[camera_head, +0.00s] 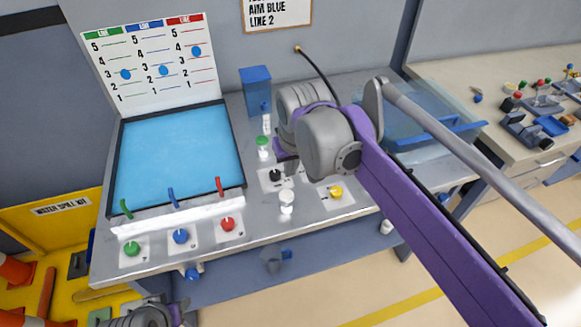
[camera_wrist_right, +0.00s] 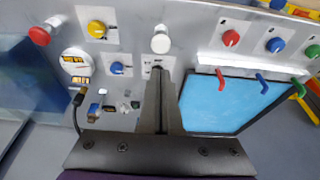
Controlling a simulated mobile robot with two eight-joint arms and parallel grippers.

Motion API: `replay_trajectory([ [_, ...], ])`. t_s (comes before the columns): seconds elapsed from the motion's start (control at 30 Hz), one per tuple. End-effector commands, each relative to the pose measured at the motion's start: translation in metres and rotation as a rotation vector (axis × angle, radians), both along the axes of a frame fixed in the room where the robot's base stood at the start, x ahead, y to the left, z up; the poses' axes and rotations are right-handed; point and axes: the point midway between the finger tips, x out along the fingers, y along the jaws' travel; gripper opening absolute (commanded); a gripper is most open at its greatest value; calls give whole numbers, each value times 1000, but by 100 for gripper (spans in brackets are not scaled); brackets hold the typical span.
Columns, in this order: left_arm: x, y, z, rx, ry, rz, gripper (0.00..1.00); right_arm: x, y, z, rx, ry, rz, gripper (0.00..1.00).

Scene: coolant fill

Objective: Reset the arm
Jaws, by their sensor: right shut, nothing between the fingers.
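My right arm (camera_head: 430,210) reaches in from the right in the head view, purple and grey, with its wrist over the back middle of the grey bench. Its fingers are mostly hidden behind the wrist there. In the right wrist view my right gripper (camera_wrist_right: 160,76) is shut and empty, its two fingers together. The fingertips show in front of the bench panel, just below a white knob (camera_wrist_right: 160,42); I cannot tell the gap. A grey and purple part of my left arm (camera_head: 150,315) shows at the bottom left; its gripper is not in view.
A blue-filled tank (camera_head: 178,155) stands left, with red, blue and green knobs before it. A yellow knob (camera_head: 335,192) is beside the right wrist. A blue box (camera_head: 256,88) stands behind. A clear tray with a blue edge (camera_head: 440,134) is right; yellow spill kit (camera_head: 60,225) at left.

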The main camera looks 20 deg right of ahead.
Motion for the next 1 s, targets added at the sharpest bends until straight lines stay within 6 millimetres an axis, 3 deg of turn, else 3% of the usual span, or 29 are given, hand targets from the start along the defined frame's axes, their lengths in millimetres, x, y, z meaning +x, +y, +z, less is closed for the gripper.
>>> replay_trajectory([
  [0.27, 0, 0, 0, 0, 0, 0, 50, 0, 0, 0, 0, 0, 0, 0],
  [0.37, 0, 0, 0, 0, 0, 0, 50, -9, -3, -5, 1, -9, -2, 0],
  [0.47, 0, 0, 0, 0, 0, 0, 50, -33, -11, -20, 3, -33, -9, 0],
  [0.7, 0, 0, 0, 0, 0, 0, 50, -122, -33, -92, 8, -126, -25, 0],
  [0.8, 0, 0, 0, 0, 0, 0, 50, -151, -39, -120, 5, -158, -30, 0],
  [1.0, 0, 0, 0, 0, 0, 0, 50, -179, -44, -150, 4, -190, -35, 0],
])
